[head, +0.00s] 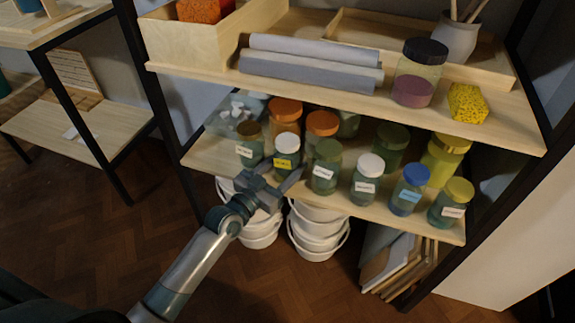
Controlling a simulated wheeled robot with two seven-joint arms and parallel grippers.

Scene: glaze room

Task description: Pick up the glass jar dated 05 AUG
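Several labelled glass jars stand in rows on the middle shelf; their dates are too small to read, so I cannot tell which is 05 AUG. In the front row are a jar with a brown lid (249,150), a white-lidded jar with a yellow label (286,158), a green-lidded jar (326,172), a white-lidded jar with a pale label (366,178), a blue-lidded jar (408,193) and an olive-lidded jar (451,205). My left gripper (271,179) is open and empty at the shelf's front edge, just before the yellow-labelled jar. My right gripper is out of view.
Orange-lidded jars (284,113) and a yellow jar (441,163) stand behind. The upper shelf (500,118) overhangs them, with grey rolls (310,66), a purple jar (413,88) and a sponge (467,103). White buckets (317,240) stand below. Front jars have narrow gaps.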

